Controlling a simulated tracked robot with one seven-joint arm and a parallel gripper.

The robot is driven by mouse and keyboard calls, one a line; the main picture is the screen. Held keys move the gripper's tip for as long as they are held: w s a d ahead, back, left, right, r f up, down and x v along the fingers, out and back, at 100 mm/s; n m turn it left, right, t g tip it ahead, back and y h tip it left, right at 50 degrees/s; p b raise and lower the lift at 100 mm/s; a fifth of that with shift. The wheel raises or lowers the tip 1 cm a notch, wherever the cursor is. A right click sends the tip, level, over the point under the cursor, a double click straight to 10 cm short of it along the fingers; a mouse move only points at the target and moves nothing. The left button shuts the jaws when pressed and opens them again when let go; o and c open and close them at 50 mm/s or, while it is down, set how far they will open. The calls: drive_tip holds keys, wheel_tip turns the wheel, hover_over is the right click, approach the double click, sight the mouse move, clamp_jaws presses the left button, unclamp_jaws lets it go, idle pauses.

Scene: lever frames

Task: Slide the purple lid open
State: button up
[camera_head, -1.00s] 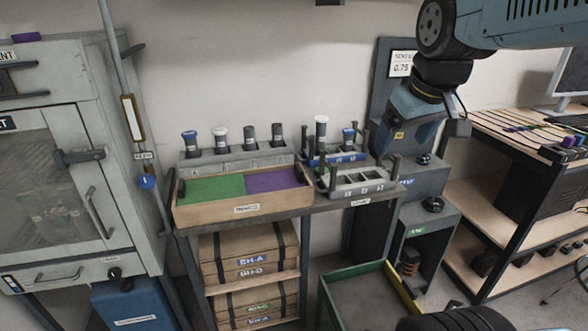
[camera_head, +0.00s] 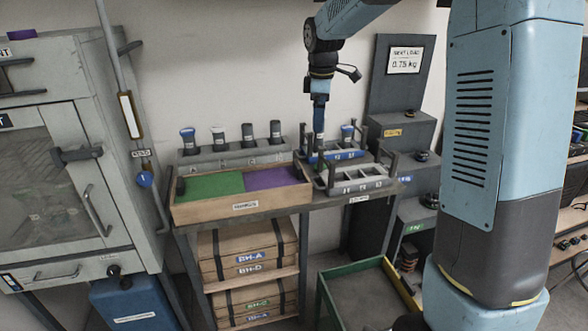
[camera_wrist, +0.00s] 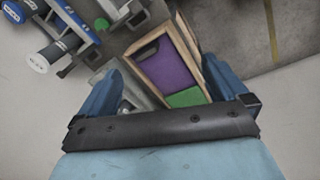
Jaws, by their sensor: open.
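The purple lid (camera_head: 272,178) lies flat in the right half of a shallow wooden tray (camera_head: 222,213), beside a green panel (camera_head: 213,187). In the wrist view the purple lid (camera_wrist: 168,66) shows between my fingers, with part of the green panel (camera_wrist: 188,97) below it. It has a dark notch at its upper edge there. My gripper (camera_head: 319,132) points down above the rack to the right of the tray, apart from the lid.
A grey cabinet (camera_head: 60,190) is at left, a green-edged bin (camera_head: 365,295) below.

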sight(297, 164)
drive_tip(key=w+a+f+n+g, duration=0.1)
drive_tip(key=w+a+f+n, duration=0.4)
drive_tip(key=w+f, duration=0.45)
drive_tip(key=f, duration=1.3)
drive_tip(key=shift+s+a+f, duration=0.1)
drive_tip(key=shift+s+f, duration=0.2)
drive_tip(key=shift+f, duration=0.05)
drive_tip(key=c, duration=1.4)
drive_tip(key=shift+a+f, duration=0.1)
drive_tip(key=shift+c, duration=0.2)
